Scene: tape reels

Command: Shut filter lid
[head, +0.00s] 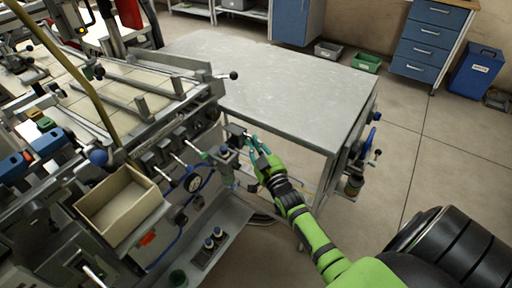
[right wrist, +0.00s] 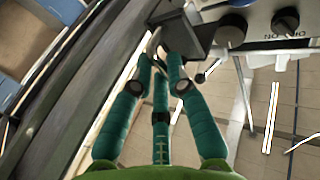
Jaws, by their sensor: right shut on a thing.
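The part that seems to be the filter lid (right wrist: 185,32) is a dark, boxy piece at the machine's side, at the top of the right wrist view. In the head view it shows as a small dark shape (head: 236,131) at the machine's right end. My right gripper (head: 254,143) reaches it with teal fingers. In the right wrist view the fingertips (right wrist: 160,62) are close together at the lid's lower left edge, shut on it. The fingers hide the exact contact, and I cannot tell the lid's angle. My left gripper is not in view.
A grey metal table (head: 300,85) stands close behind my right gripper. The machine (head: 130,130) with knobs and hoses fills the left, with an open beige box (head: 120,205) at its front. Black knobs (right wrist: 285,20) sit right of the lid.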

